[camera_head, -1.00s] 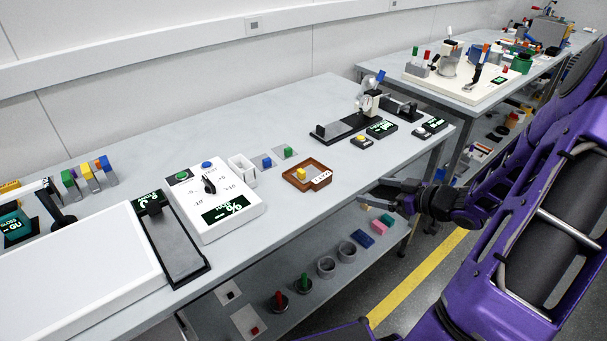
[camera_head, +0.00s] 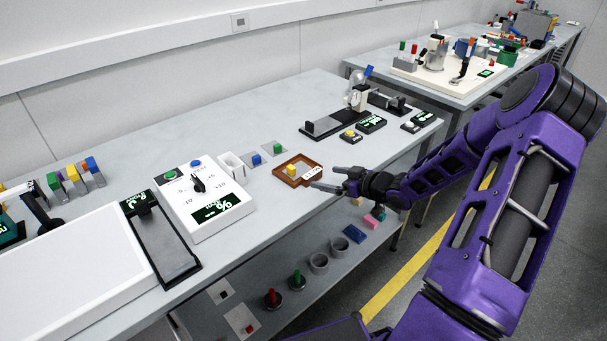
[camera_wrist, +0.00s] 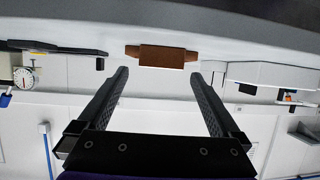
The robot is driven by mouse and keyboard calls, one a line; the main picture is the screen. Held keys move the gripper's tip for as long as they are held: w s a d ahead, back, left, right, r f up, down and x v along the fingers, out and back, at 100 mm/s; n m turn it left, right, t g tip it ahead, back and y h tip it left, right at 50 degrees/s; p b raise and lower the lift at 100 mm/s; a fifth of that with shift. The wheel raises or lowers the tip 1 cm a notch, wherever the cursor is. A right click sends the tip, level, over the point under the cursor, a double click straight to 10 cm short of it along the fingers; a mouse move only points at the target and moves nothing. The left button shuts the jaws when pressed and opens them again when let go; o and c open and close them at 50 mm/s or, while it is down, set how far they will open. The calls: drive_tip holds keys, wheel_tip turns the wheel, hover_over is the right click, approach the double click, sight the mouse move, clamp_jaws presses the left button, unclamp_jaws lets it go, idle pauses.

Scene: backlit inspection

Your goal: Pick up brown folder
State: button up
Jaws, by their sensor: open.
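The brown folder shows as a shallow brown tray-like piece (camera_head: 281,172) lying on the grey table near its front edge. In the wrist view, a brown piece (camera_wrist: 162,56), apparently the folder's edge, appears beyond and between the open fingertips (camera_wrist: 160,73). I cannot tell from the pictures whether the fingers touch it.
A blue block (camera_head: 256,159) and a green block (camera_head: 278,148) stand left of the folder. A white control panel (camera_head: 232,187) is further left. A black fixture (camera_head: 322,127) and small button boxes stand behind. A lower shelf (camera_head: 330,285) holds cups and pegs.

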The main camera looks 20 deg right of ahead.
sight(315, 174)
drive_tip(key=x, duration=0.4)
drive_tip(key=shift+w+a, duration=0.25)
drive_tip(key=c, duration=1.1)
drive_tip(key=shift+r, duration=0.15)
